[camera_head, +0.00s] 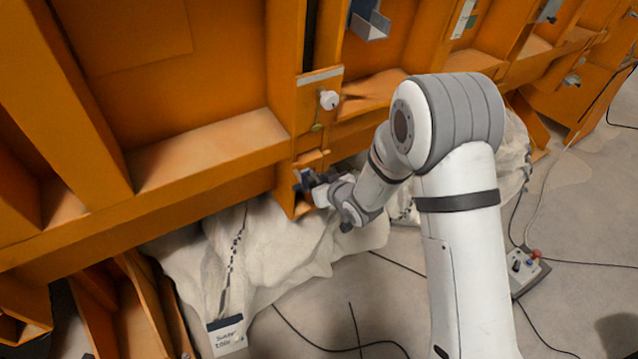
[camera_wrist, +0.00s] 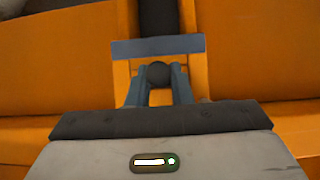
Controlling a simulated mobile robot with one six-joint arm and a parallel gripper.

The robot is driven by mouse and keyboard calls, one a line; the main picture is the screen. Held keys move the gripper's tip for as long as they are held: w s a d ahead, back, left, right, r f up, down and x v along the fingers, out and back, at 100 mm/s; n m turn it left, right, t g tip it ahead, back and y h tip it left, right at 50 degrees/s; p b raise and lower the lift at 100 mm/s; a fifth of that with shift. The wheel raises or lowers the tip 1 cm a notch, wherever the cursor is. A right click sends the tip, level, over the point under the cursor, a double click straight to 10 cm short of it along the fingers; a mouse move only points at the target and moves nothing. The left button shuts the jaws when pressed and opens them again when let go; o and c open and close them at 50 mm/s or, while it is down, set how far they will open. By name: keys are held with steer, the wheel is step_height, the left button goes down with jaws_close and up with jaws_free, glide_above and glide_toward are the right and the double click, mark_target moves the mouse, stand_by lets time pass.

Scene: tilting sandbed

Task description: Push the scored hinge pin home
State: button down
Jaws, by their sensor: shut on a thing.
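My gripper (camera_head: 303,180) is at the lower end of an orange upright, just above the pale cloth. In the wrist view its two blue-grey fingers (camera_wrist: 158,84) close around a dark round-ended piece (camera_wrist: 158,72), which looks like the head of the hinge pin. No scoring can be made out on it. A blue-grey bar (camera_wrist: 158,46) lies across just beyond the fingertips, with an orange block (camera_wrist: 122,78) around it. In the head view my gripper and wrist hide the pin, and how deep it sits cannot be seen.
A white knob (camera_head: 328,100) with a small greenish tag juts from the orange frame (camera_head: 200,150) above my gripper. Crumpled pale cloth (camera_head: 275,255) lies below. A control box (camera_head: 525,270) and dark cables are on the floor at right. An orange ledge runs left.

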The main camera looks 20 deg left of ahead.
steer(key=shift+w+a, duration=0.15)
steer(key=shift+a, duration=0.05)
steer(key=c, duration=1.2)
jaws_free()
steer(key=shift+r, duration=0.15)
steer(key=shift+c, duration=0.5)
steer(key=shift+o, duration=1.3)
